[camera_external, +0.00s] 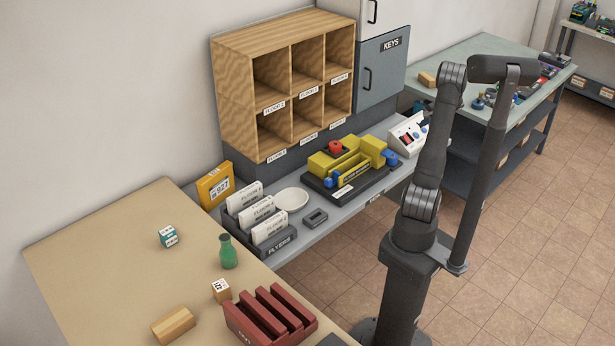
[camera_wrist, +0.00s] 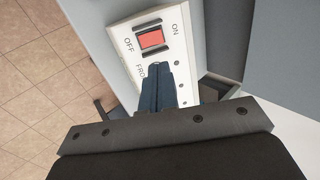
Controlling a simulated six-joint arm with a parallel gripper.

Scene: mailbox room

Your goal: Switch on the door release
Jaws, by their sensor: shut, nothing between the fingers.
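The door release appears to be the white panel (camera_wrist: 178,58) with a red rocker switch (camera_wrist: 151,39) in the wrist view. "OFF" is printed to the rocker's left and "ON" to its right; I cannot tell which side is pressed. In the external view a white sloped box (camera_external: 399,129) with a red part stands at the shelf's right end, partly hidden by my arm. My gripper (camera_wrist: 158,68) is shut and empty. Its dark blue fingertips appear over the panel just below the rocker; contact is unclear. My gripper cannot be made out in the external view.
A yellow-and-blue block fixture on a black base (camera_external: 375,185) stands left of the box. A wooden cubby (camera_external: 233,88) and grey keys cabinet (camera_external: 381,68) stand behind. A flyers rack (camera_external: 283,243) is further left. A green-topped bench (camera_external: 465,58) stands at the back right.

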